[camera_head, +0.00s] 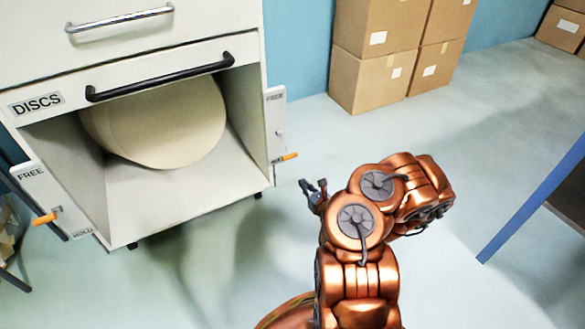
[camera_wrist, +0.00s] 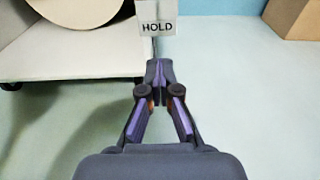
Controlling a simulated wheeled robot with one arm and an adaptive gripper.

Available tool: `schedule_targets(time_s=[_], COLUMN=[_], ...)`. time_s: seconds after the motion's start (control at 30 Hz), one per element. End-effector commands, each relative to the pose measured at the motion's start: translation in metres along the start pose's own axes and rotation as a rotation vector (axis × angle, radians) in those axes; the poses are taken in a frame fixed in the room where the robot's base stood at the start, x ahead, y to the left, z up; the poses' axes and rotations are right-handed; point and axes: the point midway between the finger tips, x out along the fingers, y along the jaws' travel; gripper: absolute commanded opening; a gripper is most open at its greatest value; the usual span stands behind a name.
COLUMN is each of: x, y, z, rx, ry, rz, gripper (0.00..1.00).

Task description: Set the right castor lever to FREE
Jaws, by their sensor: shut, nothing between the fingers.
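The right castor lever (camera_head: 286,157) has an orange handle and sticks out to the right from a white plate (camera_head: 275,120) on the cabinet's right front edge. The plate reads FREE near its top. The lever sits low on the plate, well below that word. The plate's HOLD label (camera_wrist: 157,27) shows at the top of the wrist view. My gripper (camera_head: 313,186) is just right of and below the lever, apart from it in the head view. In the wrist view, its fingers (camera_wrist: 158,72) are shut and empty, pointing to just below HOLD. The lever is not clearly seen there.
The left castor lever (camera_head: 45,219) is also orange, on a plate marked FREE and HOLD. A large kraft roll (camera_head: 165,125) lies in the open bay under the DISCS drawer. Cardboard boxes (camera_head: 375,85) stand behind. A blue-legged table (camera_head: 530,210) is right. Floor between is clear.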

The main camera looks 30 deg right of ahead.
Motion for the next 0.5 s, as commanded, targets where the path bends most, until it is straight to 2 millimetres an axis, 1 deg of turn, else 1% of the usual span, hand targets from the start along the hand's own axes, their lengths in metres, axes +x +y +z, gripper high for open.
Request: schedule_targets(time_s=[0.33, 0.5], x=[0.001, 0.01], y=[0.0, 0.0], z=[0.001, -0.001], rx=[-0.001, -0.002], ry=[-0.001, -0.001], rz=[0.0, 0.001], gripper=[0.0, 0.0])
